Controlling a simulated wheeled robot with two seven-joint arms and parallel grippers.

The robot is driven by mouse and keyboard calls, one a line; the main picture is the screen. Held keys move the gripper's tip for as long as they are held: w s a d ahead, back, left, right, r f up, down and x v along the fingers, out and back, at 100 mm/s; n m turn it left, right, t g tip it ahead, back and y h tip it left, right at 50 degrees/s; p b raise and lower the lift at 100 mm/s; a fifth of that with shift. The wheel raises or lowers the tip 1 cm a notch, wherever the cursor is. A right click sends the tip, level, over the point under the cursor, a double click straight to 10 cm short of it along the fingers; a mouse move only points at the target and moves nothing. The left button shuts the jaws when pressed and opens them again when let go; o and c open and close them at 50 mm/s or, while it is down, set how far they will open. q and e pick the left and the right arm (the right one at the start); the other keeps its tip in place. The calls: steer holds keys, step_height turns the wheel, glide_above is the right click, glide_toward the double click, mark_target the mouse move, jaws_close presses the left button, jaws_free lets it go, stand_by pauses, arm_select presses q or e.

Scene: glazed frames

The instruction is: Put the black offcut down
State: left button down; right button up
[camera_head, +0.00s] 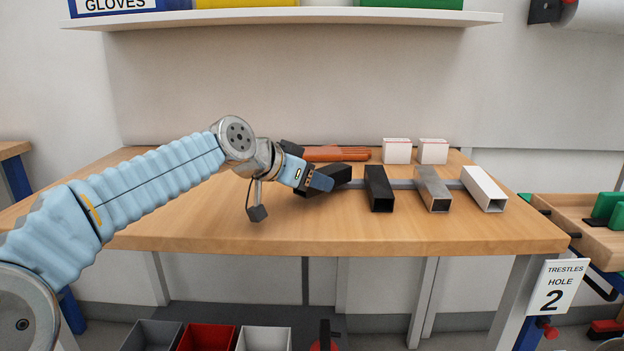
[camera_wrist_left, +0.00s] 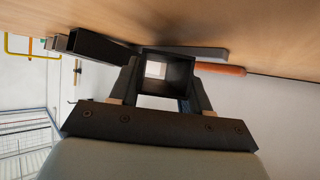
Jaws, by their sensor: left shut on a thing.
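My left gripper (camera_head: 316,181) is shut on a black offcut (camera_head: 341,174), a short square tube, over the left-middle of the workbench (camera_head: 220,228). In the left wrist view the held offcut (camera_wrist_left: 167,56) shows its open end between the two fingers. It looks tilted in the head view; I cannot tell whether it touches the bench. Another black offcut (camera_head: 379,188) lies just right of it, apart from the gripper. A bare metal offcut (camera_head: 433,188) and a white offcut (camera_head: 484,188) follow to the right. My right gripper is not in view.
A grey bar (camera_head: 402,184) runs under the row of offcuts. Orange-red pieces (camera_head: 336,154) and two white boxes (camera_head: 397,151) (camera_head: 433,151) stand behind. A shelf (camera_head: 290,17) hangs above. The bench's front left is clear. Bins (camera_head: 207,338) stand below.

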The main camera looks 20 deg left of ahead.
arm_select(q)
steer(key=shift+f+b, duration=0.5)
steer(key=c, duration=0.5)
jaws_free()
steer(key=shift+r+p, duration=0.6)
steer(key=shift+p, duration=0.05)
steer(key=b+v, duration=0.1)
steer(key=v, duration=1.1)
steer(key=shift+s+f, duration=0.1)
